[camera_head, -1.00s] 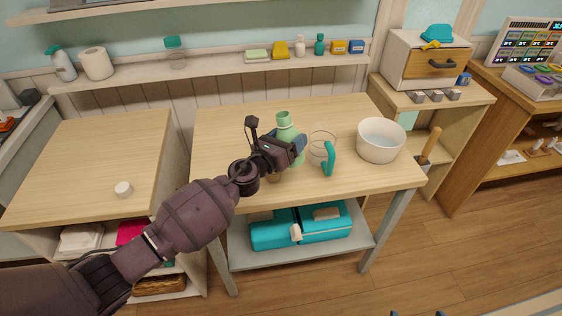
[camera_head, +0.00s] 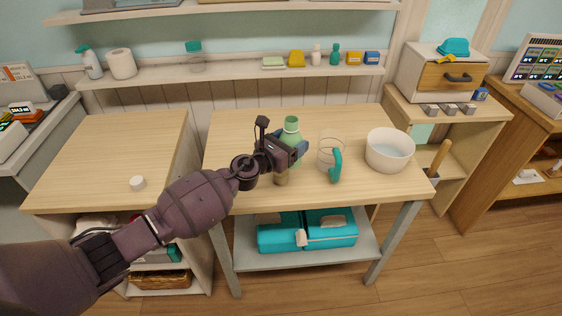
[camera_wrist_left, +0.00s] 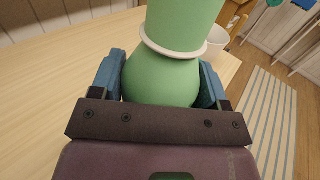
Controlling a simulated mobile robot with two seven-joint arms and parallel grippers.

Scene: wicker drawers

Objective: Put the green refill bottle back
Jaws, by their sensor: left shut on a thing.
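The green refill bottle (camera_head: 291,143) stands upright on or just above the middle wooden table (camera_head: 330,118); I cannot tell whether its base touches. My left gripper (camera_head: 298,152) is shut on its body, with the arm reaching in from the lower left. In the left wrist view the bottle (camera_wrist_left: 172,78) fills the space between the two blue fingertips, and a pale ring circles its neck. The gripper hides part of the bottle's lower body in the head view. My right gripper is not in view.
A clear jug with a teal handle (camera_head: 335,166) stands close right of the bottle, and a white bowl (camera_head: 389,151) farther right. A small brown item (camera_head: 281,178) is beneath the gripper. The wall shelf (camera_head: 240,71) holds several small items. The left counter (camera_head: 110,150) is mostly clear.

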